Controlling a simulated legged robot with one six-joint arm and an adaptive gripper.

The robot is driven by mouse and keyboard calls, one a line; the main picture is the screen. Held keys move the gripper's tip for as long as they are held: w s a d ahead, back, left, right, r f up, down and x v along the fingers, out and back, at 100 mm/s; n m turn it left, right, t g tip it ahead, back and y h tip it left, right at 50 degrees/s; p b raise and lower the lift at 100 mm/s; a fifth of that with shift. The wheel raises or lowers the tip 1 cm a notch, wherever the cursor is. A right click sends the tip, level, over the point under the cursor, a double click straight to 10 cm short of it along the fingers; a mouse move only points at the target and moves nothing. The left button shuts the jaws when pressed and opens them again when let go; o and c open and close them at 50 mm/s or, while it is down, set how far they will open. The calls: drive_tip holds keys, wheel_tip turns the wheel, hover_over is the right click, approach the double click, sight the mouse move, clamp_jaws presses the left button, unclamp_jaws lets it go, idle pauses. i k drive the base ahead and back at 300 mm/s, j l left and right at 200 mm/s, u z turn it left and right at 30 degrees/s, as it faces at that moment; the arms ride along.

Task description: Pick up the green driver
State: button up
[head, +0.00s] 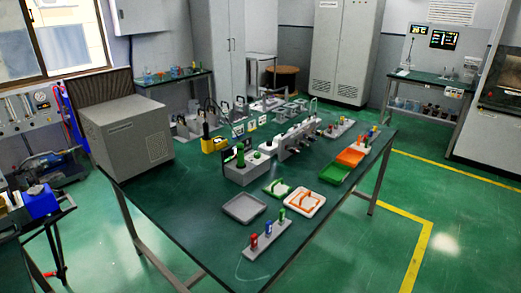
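A small grey rack (270,240) stands near the front edge of the green-topped table. It holds three upright, coloured-handled tools in a row. The green driver (282,214) is the rightmost one, with a blue one (268,228) in the middle and a red one (254,241) at the left. The handles show, but their lower ends are hidden in the rack. My gripper is not in view.
Behind the rack lie a grey tray (244,209), a green tray (279,188) and a white-and-orange tray (304,204). A large grey box (125,138) stands at the table's left. Equipment fills the table's middle and back. The front left tabletop (185,215) is clear.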

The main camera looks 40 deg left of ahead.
sight(240, 164)
drive_tip(key=i+u, duration=0.2)
drive_tip(key=i, duration=0.5)
drive_tip(key=i+l+u, duration=0.2)
drive_tip(key=i, duration=0.5)
drive_tip(key=i+j+u, duration=0.1)
drive_tip(key=u, duration=0.3)
drive_tip(key=i+u, duration=0.5)
drive_tip(key=u, duration=0.25)
drive_tip(key=i+l+u, duration=0.15)
drive_tip(key=u, duration=0.25)
drive_tip(key=i+u, duration=0.5)
drive_tip(key=u, duration=0.2)
drive_tip(key=i+l+u, duration=0.15)
drive_tip(key=u, duration=0.2)
drive_tip(key=i, duration=0.1)
